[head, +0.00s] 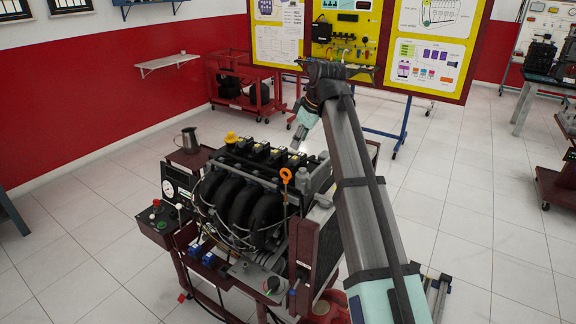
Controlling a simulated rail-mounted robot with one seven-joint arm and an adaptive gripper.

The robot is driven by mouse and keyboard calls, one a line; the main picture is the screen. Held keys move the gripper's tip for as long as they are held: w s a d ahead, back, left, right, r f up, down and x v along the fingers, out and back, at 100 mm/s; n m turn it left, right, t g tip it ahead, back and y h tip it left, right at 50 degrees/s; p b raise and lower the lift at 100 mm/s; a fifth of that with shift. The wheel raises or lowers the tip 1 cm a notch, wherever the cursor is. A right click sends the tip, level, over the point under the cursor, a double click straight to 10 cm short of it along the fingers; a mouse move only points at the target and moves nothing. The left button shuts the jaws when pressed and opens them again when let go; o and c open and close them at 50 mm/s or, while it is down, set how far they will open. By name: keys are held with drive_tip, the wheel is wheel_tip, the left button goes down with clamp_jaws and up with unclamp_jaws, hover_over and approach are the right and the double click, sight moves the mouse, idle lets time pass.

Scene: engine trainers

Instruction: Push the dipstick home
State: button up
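The dipstick (286,176) has an orange loop handle and stands up at the near right side of the engine (245,200), with its shaft running down below the handle. How far it is seated cannot be told. My gripper (296,144) hangs at the end of my bent arm, above the back right part of the engine. It is beyond the dipstick handle in the picture and apart from it. The gripper is small and pale here, and whether its fingers are open or shut cannot be told.
The engine sits on a dark red wheeled stand with a gauge panel (178,187) and a control box (157,222) at its left. A metal jug (189,140) and a yellow cap (231,137) are near the back left. Display boards (365,45) stand behind. Tiled floor is open to the left.

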sight(286, 169)
drive_tip(key=p+x, duration=0.2)
drive_tip(key=x, duration=1.2)
drive_tip(key=shift+w, duration=0.15)
clamp_jaws()
